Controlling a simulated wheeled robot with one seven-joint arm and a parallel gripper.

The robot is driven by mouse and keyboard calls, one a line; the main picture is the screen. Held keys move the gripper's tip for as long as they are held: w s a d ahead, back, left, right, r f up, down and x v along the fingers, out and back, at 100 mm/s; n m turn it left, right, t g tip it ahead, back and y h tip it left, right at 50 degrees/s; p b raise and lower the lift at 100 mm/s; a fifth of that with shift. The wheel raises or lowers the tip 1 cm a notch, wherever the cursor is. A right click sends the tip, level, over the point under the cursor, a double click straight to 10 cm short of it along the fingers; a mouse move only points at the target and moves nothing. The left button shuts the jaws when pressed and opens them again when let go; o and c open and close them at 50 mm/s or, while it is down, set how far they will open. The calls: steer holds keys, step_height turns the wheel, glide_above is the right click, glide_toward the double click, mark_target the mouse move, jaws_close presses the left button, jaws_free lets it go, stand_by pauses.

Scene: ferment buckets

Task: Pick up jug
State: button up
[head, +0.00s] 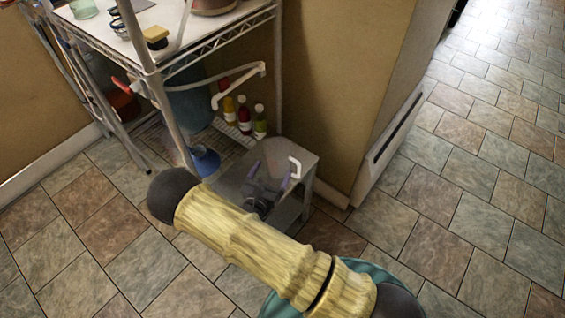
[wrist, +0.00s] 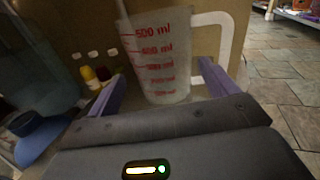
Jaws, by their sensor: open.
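The jug (wrist: 160,62) is a clear measuring jug with red ml marks and a white handle on its right, upright in the wrist view. In the head view its white handle (head: 295,167) shows above a small grey stand (head: 302,155); its clear body is hard to make out there. My gripper (wrist: 163,76) is open, with one purple finger at each side of the jug's lower part. In the head view my gripper (head: 271,176) is low over the stand. Whether the fingers touch the jug cannot be told. The jug's base is hidden behind the gripper body.
A wire shelf rack (head: 215,40) stands left of the stand, with several bottles (head: 244,115) on its low shelf. A blue object (head: 205,161) is close to the stand's left. A wall (head: 330,90) rises behind. Tiled floor (head: 480,210) is clear at right.

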mark_target(283, 151)
steer(key=x, duration=0.2)
steer(key=b+x, duration=0.1)
steer(key=x, duration=0.1)
steer(key=shift+d+f, duration=0.1)
steer(key=shift+d, duration=0.15)
steer(key=shift+w+d+b, duration=0.1)
steer(key=shift+w+b, duration=0.2)
steer(key=shift+w, duration=0.15)
steer(key=shift+d, duration=0.1)
steer(key=shift+c, duration=0.2)
steer(key=c, duration=0.8)
